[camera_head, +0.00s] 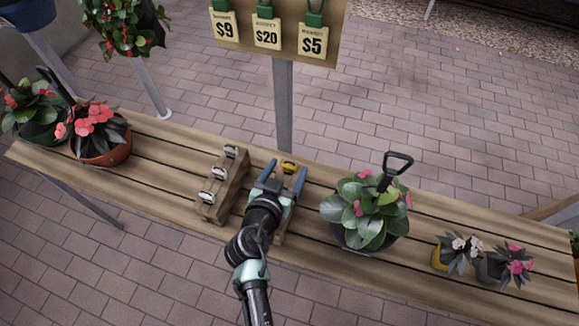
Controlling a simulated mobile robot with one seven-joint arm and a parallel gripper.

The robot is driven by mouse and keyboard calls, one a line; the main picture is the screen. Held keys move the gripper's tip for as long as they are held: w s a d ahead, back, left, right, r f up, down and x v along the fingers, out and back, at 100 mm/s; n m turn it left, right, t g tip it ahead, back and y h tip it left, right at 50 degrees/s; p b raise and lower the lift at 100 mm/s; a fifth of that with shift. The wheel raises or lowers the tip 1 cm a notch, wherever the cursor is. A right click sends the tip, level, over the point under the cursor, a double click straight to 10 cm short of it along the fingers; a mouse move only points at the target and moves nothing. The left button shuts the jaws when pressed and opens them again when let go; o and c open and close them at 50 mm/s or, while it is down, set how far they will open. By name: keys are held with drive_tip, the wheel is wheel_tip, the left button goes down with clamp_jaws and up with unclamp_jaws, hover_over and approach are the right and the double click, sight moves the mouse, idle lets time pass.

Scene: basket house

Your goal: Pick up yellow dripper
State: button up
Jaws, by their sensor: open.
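A small yellow object (288,166), which looks like the yellow dripper, sits at the top end of a wooden stand (280,238) on the slatted bench. My gripper (285,171) is over this stand with its two blue fingers apart. The yellow object shows between the fingertips, apart from both as far as I can see. My gripper and wrist hide most of the stand, and anything on its lower part. I cannot tell the height of the fingers above the object.
A similar stepped stand (225,188) with several metallic pieces is close on the left. A large potted plant (368,212) with a black-handled tool stands right. Small pots (440,259) stand farther right, red flowers (92,124) far left. A post (283,105) rises behind the bench (160,155).

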drive_tip(key=c, duration=1.1)
drive_tip(key=shift+r, duration=0.1)
